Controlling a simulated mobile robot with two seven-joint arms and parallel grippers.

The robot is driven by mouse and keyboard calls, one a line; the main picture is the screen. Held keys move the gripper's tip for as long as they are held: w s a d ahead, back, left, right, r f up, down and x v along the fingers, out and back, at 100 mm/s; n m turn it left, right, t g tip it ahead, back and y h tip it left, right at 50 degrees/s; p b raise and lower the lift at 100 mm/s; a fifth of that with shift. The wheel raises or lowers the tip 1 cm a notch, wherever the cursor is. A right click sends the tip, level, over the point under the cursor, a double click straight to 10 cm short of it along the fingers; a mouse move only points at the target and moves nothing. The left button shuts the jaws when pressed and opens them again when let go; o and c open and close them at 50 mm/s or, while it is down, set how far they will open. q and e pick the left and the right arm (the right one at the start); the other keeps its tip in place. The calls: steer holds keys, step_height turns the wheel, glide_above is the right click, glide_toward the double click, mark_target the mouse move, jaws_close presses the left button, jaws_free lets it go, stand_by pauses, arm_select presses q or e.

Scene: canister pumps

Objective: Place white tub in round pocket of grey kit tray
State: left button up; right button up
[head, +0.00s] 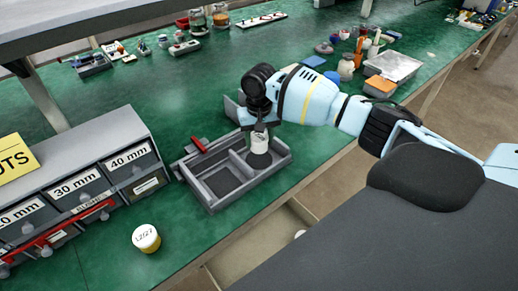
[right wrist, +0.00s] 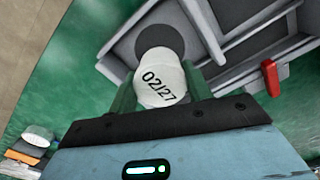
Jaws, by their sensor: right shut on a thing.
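The white tub (head: 260,142) is held by my right gripper (head: 259,130) over the grey kit tray (head: 213,201). In the right wrist view the tub (right wrist: 163,84), marked 02/27, sits between the fingers of my right gripper (right wrist: 160,95). The round pocket (head: 259,161) is a dark circle in the tray's right compartment. It shows just beyond the tub in the right wrist view (right wrist: 158,36). The tub looks close above the pocket; I cannot tell the exact gap. My left gripper is not in view.
A yellow and white tub (head: 146,239) stands on the green bench (head: 195,235) near its front edge. Grey labelled drawers (head: 85,185) stand at left. A red-handled item (head: 199,145) lies at the tray's back-left edge. An orange-topped box (head: 380,86) is at right.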

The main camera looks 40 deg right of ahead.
mark_target(259, 150)
steer(key=shift+f, duration=2.35)
steer(key=shift+f, duration=0.15)
steer(key=o, duration=1)
step_height(259, 150, up, 11)
steer(key=shift+r+p, duration=0.2)
steer(key=shift+p, duration=0.25)
steer(key=shift+r, duration=0.45)
